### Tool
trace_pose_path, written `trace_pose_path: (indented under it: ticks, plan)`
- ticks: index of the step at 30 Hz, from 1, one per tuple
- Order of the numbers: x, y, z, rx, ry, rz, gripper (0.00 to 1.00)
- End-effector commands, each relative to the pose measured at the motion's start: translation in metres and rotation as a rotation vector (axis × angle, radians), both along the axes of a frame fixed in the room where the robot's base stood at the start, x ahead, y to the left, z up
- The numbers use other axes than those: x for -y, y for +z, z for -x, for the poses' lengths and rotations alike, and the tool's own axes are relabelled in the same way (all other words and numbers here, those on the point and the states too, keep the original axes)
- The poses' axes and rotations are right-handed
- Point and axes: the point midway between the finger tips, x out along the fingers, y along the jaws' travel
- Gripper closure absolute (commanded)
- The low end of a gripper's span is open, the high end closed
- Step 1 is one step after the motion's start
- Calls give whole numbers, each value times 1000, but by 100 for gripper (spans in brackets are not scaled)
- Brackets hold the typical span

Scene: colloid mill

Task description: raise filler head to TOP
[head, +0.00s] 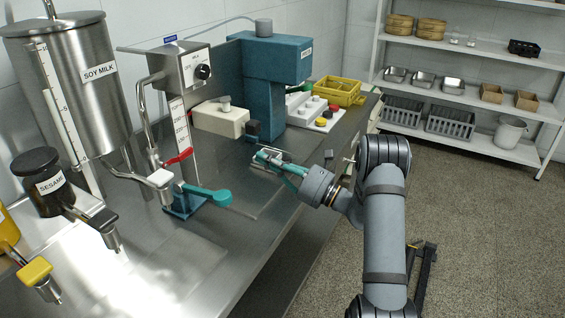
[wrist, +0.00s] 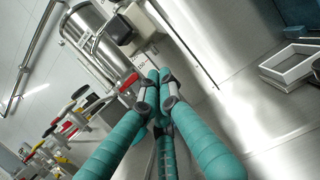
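A red lever (head: 179,157) and a teal handle (head: 208,194) stand left of my gripper. A white tray with coloured buttons (head: 312,112) and a yellow crate (head: 339,91) are behind it. The steel bench (head: 235,240) is clear in front.

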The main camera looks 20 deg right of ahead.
Motion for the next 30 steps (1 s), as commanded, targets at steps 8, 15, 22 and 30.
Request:
trace_pose_path:
  ticks: [8, 15, 22, 30]
  plan:
    - [-6, 36, -6, 1, 0, 0, 100]
    - [-6, 42, -6, -1, 0, 0, 100]
    - [-6, 42, -6, -1, 0, -1, 100]
    - [-7, 76, -6, 4, 0, 1, 100]
